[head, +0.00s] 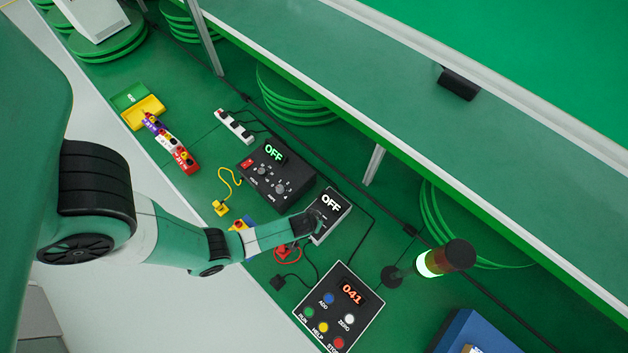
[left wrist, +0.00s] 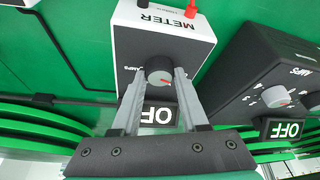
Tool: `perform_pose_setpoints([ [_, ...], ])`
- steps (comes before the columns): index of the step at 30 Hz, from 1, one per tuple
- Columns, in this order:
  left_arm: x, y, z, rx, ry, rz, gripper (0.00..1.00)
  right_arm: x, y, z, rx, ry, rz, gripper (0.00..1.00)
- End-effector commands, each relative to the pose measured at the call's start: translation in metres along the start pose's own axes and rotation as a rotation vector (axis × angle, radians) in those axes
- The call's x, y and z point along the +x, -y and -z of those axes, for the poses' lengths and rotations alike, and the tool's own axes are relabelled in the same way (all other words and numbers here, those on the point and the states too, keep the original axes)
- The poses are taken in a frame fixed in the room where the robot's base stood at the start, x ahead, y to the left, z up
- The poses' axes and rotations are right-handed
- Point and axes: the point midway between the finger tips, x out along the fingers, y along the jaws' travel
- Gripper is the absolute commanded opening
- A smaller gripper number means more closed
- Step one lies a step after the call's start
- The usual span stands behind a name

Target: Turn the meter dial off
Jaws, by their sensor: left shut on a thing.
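My left gripper (head: 308,220) reaches the meter from the left in the head view. In the left wrist view its fingers (left wrist: 160,76) are shut on the dial, one on each side. The dial is hidden behind the gripper in the head view. My right gripper is not in view.
A black power supply (head: 290,182) with knobs and an OFF display stands beside the meter. A control box (head: 357,316) reading 041, a lit signal tower (head: 428,264) and a blue bin (head: 480,335) are nearby. Cables and a yellow lead (head: 237,184) lie on the green bench.

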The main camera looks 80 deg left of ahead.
Motion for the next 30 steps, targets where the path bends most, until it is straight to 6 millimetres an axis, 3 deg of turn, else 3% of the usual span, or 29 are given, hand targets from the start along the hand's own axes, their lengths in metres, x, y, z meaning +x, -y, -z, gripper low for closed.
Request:
perform_pose_setpoints([
  [22, 0.0005, -0.0001, -0.0010, -0.099, 0.003, 0.040, 0.00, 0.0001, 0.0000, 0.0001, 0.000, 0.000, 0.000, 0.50],
  [23, 0.0005, -0.0001, -0.0010, -0.098, 0.003, 0.040, 0.47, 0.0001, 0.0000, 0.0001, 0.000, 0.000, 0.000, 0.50],
  [27, 0.0004, -0.0002, -0.0008, -0.098, 0.003, 0.040, 0.72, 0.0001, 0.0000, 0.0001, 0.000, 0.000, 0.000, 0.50],
  [30, 0.0003, -0.0003, -0.0006, -0.097, 0.002, 0.039, 0.73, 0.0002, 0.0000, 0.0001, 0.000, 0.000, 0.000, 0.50],
])
